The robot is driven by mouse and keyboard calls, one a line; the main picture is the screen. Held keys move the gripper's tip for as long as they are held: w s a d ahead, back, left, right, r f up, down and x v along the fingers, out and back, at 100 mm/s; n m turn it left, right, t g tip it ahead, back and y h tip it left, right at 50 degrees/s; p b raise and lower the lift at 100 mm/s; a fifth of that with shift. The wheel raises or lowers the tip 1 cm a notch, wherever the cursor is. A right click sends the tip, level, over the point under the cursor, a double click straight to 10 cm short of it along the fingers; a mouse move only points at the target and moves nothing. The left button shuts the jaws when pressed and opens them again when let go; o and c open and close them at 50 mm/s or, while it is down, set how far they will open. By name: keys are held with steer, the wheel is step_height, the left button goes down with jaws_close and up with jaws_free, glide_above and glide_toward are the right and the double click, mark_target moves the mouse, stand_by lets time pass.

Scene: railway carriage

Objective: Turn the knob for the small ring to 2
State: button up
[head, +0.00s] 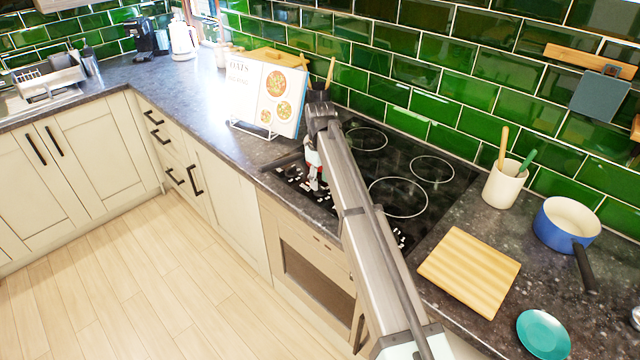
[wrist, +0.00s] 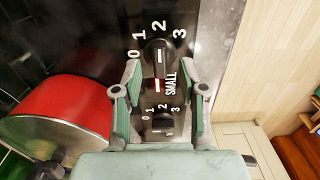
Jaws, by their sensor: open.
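In the wrist view a dark knob (wrist: 155,54) with a white line sits on the black panel, with 0, 1, 2 and 3 printed around it. Its line looks roughly upright, towards the 2. The word SMALL (wrist: 171,84) is printed just below it, beside another white mark. A second knob (wrist: 163,122) with its own smaller-looking numbers shows lower down, partly hidden by my gripper. My gripper (wrist: 159,72) is open, its fingers on both sides of the upper knob; I cannot tell whether they touch it.
A red pot (wrist: 72,105) stands close to the left of my gripper. The black hob (head: 430,190) has bare rings. A cookbook stand (head: 265,95) is left of the hob; a wooden board (head: 470,270), utensil pot (head: 503,187) and blue saucepan (head: 562,228) are to its right.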

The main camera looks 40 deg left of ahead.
mark_target(320, 186)
step_height(320, 186, up, 10)
stand_by(0.4)
